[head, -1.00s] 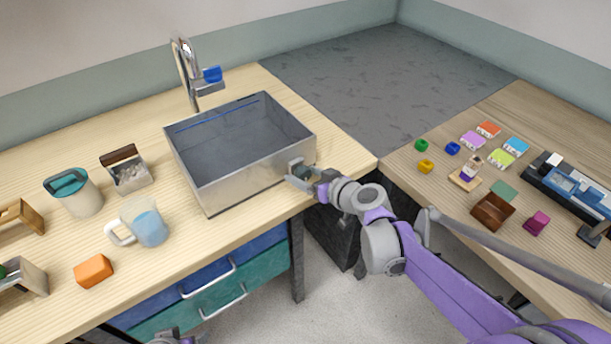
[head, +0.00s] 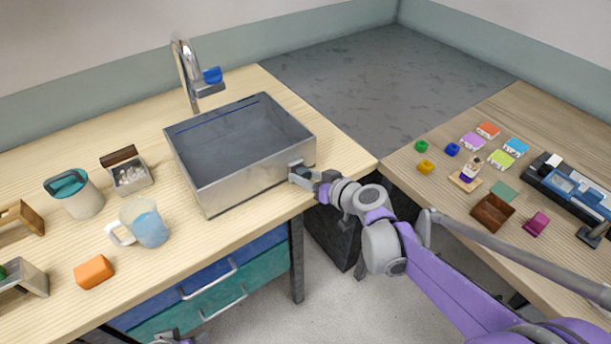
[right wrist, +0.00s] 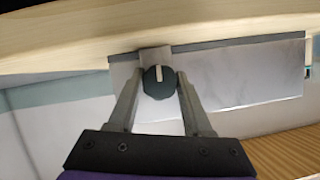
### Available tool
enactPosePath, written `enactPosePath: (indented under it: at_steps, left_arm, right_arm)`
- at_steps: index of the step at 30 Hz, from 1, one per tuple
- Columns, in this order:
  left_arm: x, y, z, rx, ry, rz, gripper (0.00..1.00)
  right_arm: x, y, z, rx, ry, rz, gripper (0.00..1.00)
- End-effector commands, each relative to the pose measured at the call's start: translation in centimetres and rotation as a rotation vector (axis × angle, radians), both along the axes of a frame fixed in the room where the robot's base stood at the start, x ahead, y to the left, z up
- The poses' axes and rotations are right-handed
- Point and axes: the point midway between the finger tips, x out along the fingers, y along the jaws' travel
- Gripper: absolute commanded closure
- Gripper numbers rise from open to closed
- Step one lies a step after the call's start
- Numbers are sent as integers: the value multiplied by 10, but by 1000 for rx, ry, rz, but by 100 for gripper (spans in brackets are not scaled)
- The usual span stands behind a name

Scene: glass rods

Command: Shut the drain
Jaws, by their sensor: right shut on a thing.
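The grey metal sink basin (head: 215,187) stands on the wooden counter. A dark round knob (right wrist: 160,82) with a pale pointer mark sits on a small bracket on the basin's outer wall, at the front right corner in the head view. My right gripper (head: 298,176) is at that corner. In the right wrist view its two fingers (right wrist: 160,78) stand on either side of the knob and are shut on it. The pale mark points nearly straight up in that view. In the head view the gripper mostly hides the knob. Only a bit of my left gripper (head: 173,338) shows at the bottom edge.
A tap (head: 190,75) with a blue lever stands behind the basin. A blue-filled jug (head: 150,228), a teal-lidded canister (head: 82,200) and an orange block (head: 94,271) are at left. A second table at right holds several small coloured things. My right arm spans the gap between.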

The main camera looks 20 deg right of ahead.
Motion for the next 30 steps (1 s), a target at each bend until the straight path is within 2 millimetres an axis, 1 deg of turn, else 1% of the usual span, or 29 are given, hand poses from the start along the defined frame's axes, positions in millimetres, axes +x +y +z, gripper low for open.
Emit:
enactPosePath:
  at_steps: [8,14,30]
  left_arm:
    - [0,0,3,0,-1,0,32]
    - [0,0,2,0,-1,0,32]
    - [0,0,-12,0,4,0,32]
  right_arm:
    - [0,-1,0,154,55,-1,100]
    - [1,-2,-1,327,119,0,100]
    - [1,-2,-3,810,294,0,100]
